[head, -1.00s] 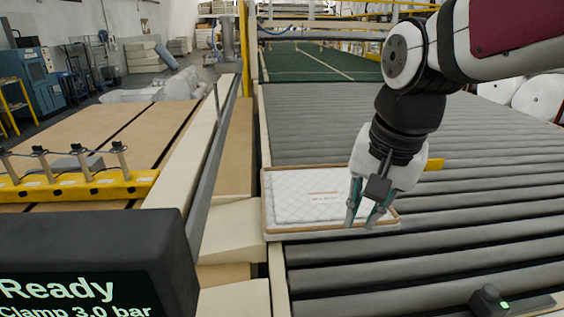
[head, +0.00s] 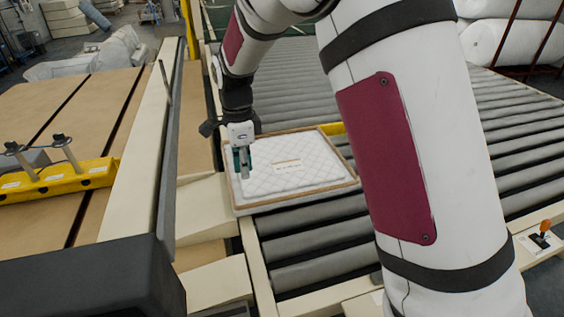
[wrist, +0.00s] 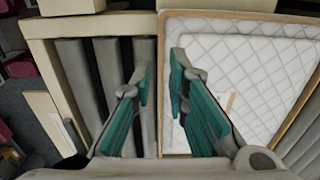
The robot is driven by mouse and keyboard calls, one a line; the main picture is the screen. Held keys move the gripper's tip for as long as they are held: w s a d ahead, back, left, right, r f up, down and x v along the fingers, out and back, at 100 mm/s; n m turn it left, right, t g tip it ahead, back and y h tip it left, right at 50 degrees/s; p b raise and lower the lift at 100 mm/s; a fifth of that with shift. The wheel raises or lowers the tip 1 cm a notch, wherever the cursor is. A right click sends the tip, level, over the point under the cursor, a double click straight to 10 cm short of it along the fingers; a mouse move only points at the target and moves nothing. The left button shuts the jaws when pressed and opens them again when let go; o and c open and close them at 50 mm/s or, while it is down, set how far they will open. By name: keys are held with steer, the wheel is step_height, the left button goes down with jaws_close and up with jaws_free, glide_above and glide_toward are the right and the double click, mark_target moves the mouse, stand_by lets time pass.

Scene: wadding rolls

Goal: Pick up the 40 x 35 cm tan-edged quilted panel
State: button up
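The tan-edged quilted panel (head: 292,178) lies flat on the roller conveyor, white and diamond-stitched, with a small label in its middle. In the wrist view the panel (wrist: 245,65) fills the right side, with its tan edge running down between my fingers. My gripper (head: 241,172) is at the panel's left edge in the head view, pointing down. In the wrist view my gripper (wrist: 158,75) is open, with one teal-padded finger over the rollers and the other over the panel. Whether a finger touches the panel cannot be told.
Grey rollers (head: 310,240) run beside and in front of the panel. A cream conveyor rail (head: 262,270) borders them on the left. A yellow bar (head: 60,181) with grey posts lies on the tan table (head: 110,110).

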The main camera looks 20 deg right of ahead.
mark_target(248, 204)
step_height(248, 204, down, 12)
steer(key=b, duration=0.4)
steer(key=shift+w+f+b, duration=0.15)
steer(key=shift+f+b, duration=0.1)
steer(key=shift+b, duration=0.1)
steer(key=shift+r, duration=0.1)
jaws_close()
